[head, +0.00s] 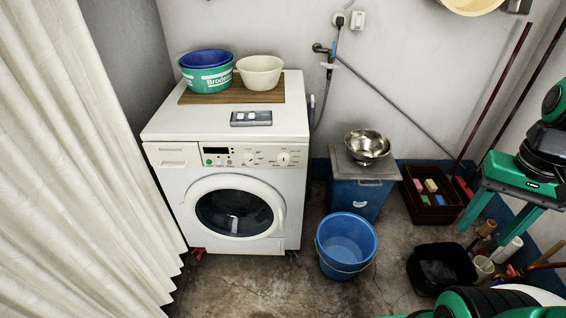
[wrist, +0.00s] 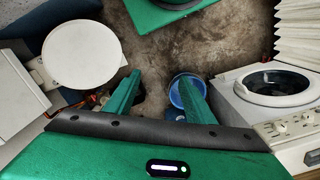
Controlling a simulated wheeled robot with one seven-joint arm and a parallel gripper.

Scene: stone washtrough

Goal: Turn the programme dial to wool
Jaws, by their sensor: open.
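The white washing machine (head: 170,205) stands against the back wall, its round door shut. Its front panel has a larger round dial (head: 284,159) at the right and a smaller knob (head: 249,159) to its left, with small marks around them. I cannot read the marks or tell the dial's setting. In the wrist view the machine (wrist: 228,112) is at the right edge, with its knobs (wrist: 280,127) partly in view. My gripper (head: 487,242) is at the right of the head view, open and empty, well apart from the machine; its green fingers also show in the wrist view (wrist: 158,78).
A blue bucket (head: 346,247) stands on the floor right of the machine. A blue bin (head: 358,200) carries a metal bowl (head: 367,145). A dark red crate (head: 432,213) and a black tub (head: 440,268) lie farther right. A white curtain (head: 80,160) hangs left.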

